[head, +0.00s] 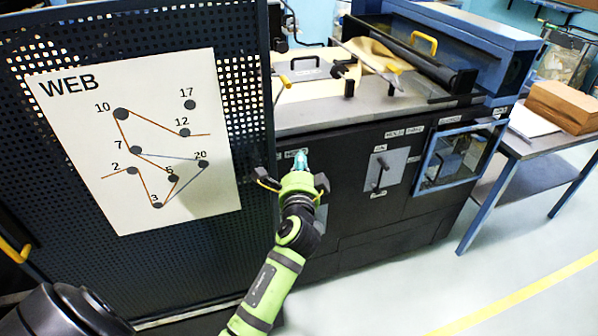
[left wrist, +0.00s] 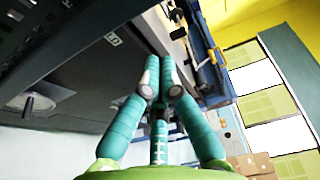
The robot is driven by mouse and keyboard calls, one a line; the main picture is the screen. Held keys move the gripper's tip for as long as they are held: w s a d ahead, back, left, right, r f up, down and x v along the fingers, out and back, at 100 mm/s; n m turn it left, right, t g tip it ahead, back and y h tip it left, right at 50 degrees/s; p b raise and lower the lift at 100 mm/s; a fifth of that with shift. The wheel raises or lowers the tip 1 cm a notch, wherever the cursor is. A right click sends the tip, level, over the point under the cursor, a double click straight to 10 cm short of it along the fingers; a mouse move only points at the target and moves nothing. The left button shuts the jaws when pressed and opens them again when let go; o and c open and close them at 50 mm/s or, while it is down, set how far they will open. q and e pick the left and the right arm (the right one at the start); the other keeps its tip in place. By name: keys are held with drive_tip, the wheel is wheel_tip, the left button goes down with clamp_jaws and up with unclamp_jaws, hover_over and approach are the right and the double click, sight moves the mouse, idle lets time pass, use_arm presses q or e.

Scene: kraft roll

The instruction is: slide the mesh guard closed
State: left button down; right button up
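The mesh guard (head: 245,95) is a dark perforated panel filling the left of the head view. It carries a white WEB sign (head: 135,140) with a threading diagram. Its right edge ends beside the machine's open deck, which is uncovered to the right. A yellow handle (head: 14,249) shows low at the far left of the panel. My left gripper (head: 300,160) is just right of the guard's edge, in front of the machine's dark front. In the left wrist view its teal fingers (left wrist: 162,72) come together with nothing seen between them. My right gripper is not in view.
The machine deck (head: 345,105) holds brown paper and yellow-handled parts. A blue-framed window box (head: 458,158) projects from the front at right. A side table (head: 545,147) with a brown stack (head: 565,105) stands further right. The floor in front is clear.

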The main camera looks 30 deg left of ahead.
use_arm(q)
drive_tip(key=s+a+p, duration=0.1)
drive_tip(key=s+a, duration=0.1)
drive_tip(key=shift+s+a+p, duration=0.3)
drive_tip(key=shift+a+p, duration=0.1)
drive_tip(key=shift+a, duration=0.1)
